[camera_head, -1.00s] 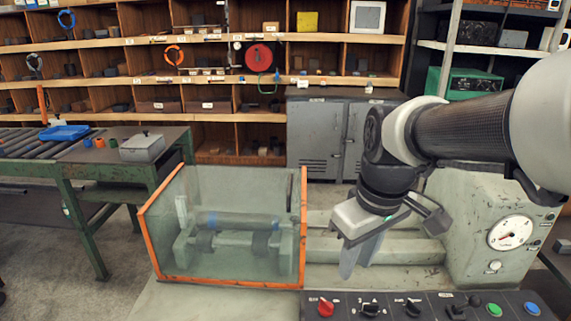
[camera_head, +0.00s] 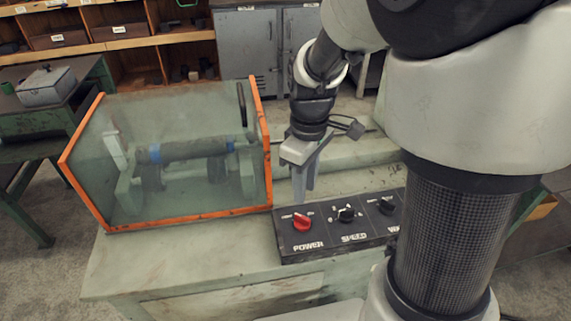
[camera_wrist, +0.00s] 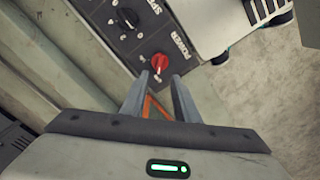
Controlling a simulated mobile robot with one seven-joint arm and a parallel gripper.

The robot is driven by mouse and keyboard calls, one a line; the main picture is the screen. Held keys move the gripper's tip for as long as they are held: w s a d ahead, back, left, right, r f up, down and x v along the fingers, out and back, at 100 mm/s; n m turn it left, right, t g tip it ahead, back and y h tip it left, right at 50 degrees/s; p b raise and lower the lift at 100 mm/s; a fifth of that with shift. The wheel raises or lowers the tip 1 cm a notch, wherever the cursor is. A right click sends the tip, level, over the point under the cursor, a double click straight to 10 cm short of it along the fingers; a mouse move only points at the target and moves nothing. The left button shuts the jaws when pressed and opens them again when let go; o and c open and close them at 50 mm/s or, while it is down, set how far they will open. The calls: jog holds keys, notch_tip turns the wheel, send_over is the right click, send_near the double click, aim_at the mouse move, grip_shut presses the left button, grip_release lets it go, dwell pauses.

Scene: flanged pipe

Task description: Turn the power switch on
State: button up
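A black speed knob (camera_head: 346,214) sits to the right of the power switch, with another black knob (camera_head: 386,206) beyond. A clear guard box with an orange frame (camera_head: 268,150) stands close on the left, around a pipe (camera_head: 185,150). My arm covers the panel's right side.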

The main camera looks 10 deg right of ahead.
aim_at(303, 217)
notch_tip(303, 217, down, 10)
jog(key=shift+r+b, duration=0.15)
jog(key=shift+b, duration=0.75)
jog(key=shift+c, duration=0.4)
grip_shut()
